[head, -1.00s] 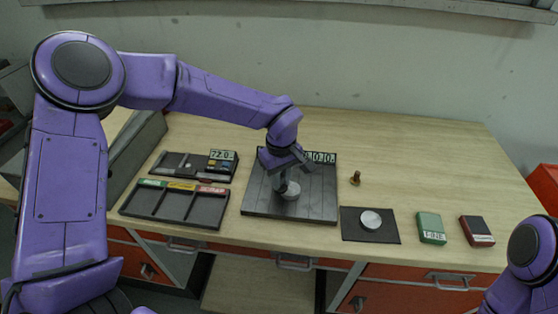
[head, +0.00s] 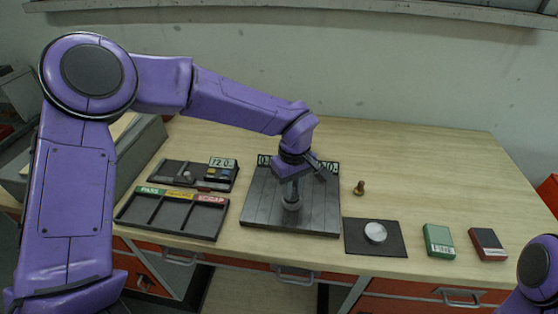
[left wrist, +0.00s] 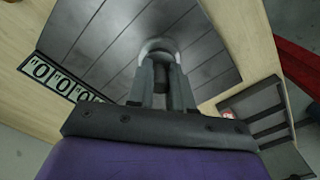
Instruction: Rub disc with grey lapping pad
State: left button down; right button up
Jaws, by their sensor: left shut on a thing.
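My left gripper (head: 292,180) is shut on an upright dark stem over the slatted dark plate (head: 262,215). A round grey pad (head: 291,204) shows at the stem's lower end, low on the plate; I cannot tell if it touches. In the left wrist view the grey pad's rim (left wrist: 157,45) shows beyond the fingers (left wrist: 160,82), on the plate's slats (left wrist: 85,35). A shiny silver disc (head: 375,232) lies on a black mat (head: 358,242) right of the plate. My right gripper is out of view; only part of that arm shows at lower right.
A counter (head: 263,160) stands at the plate's back edge. A labelled three-slot tray (head: 172,230) and a dark tray with small parts (head: 160,172) lie left. A brass piece (head: 359,188), a green block (head: 438,240) and a red-and-dark block (head: 488,243) lie right. The back of the table is clear.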

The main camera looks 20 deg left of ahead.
pick_arm(q)
jog(key=shift+s+a+r+p, duration=0.1)
jog(key=shift+s+a+p, duration=0.1)
jog(key=shift+a+p, duration=0.35)
jog(key=shift+s+a+r+p, duration=0.1)
jog(key=shift+s+a+p, duration=0.15)
jog(key=shift+a, duration=0.6)
notch_tip(320, 180, up, 2)
jog(key=shift+r+p, duration=0.15)
jog(key=shift+p, duration=0.75)
jog(key=shift+w+r+p, duration=0.1)
jog(key=shift+r+p, duration=1.15)
jog(key=shift+r, duration=1.45)
